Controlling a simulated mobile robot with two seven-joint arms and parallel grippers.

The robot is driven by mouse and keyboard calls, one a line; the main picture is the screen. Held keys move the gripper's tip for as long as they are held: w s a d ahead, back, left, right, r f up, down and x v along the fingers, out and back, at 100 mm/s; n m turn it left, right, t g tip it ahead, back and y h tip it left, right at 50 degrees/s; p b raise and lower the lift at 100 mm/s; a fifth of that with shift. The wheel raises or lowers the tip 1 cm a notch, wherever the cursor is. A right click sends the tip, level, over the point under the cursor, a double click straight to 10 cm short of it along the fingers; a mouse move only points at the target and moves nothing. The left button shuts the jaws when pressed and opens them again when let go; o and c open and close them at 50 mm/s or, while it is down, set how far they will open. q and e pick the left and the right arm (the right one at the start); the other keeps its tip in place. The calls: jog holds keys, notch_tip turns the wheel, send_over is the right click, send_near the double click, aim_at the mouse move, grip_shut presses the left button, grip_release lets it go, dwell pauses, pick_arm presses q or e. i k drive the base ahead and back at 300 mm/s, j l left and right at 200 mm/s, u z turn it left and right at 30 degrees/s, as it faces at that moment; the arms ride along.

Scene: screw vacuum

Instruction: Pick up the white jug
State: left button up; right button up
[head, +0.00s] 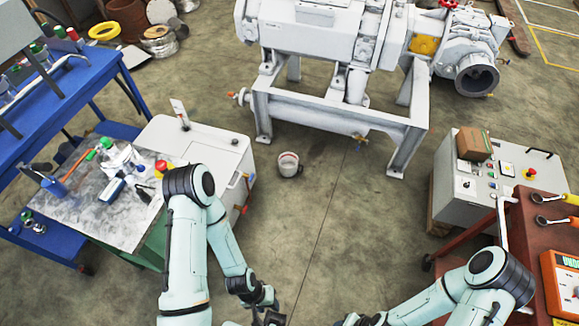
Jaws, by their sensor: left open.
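My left gripper (266,316) is at the bottom edge of the head view, partly cut off. It is open and well apart from the white container, on the near side of it. My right gripper (360,320) barely shows at the bottom edge, right of the left one. Its fingers are mostly out of frame, so I cannot tell its state.
A cluttered metal-topped bench (85,205) and a white cabinet (215,150) stand at left. The large white vacuum machine (310,35) is behind. A grey control box (450,200) and a red tool cart (525,235) stand at right.

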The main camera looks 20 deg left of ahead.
aim_at(288, 161)
jog(key=u, duration=0.35)
jog(key=i+u, duration=0.2)
jog(key=u, duration=0.25)
jog(key=i+l+u, duration=0.1)
jog(key=u, duration=0.35)
jog(key=i+l+u, duration=0.2)
jog(key=u, duration=0.25)
jog(key=i+l+u, duration=0.35)
jog(key=l, duration=0.3)
jog(key=i+l+u, duration=0.15)
jog(key=l, duration=0.15)
jog(key=i+l, duration=0.1)
jog(key=l, duration=0.2)
jog(key=i+l, duration=0.15)
jog(key=l, duration=0.2)
jog(key=i+l, duration=0.1)
jog(key=l, duration=0.2)
jog(key=i+l, duration=0.1)
jog(key=l, duration=0.2)
jog(key=u, duration=0.05)
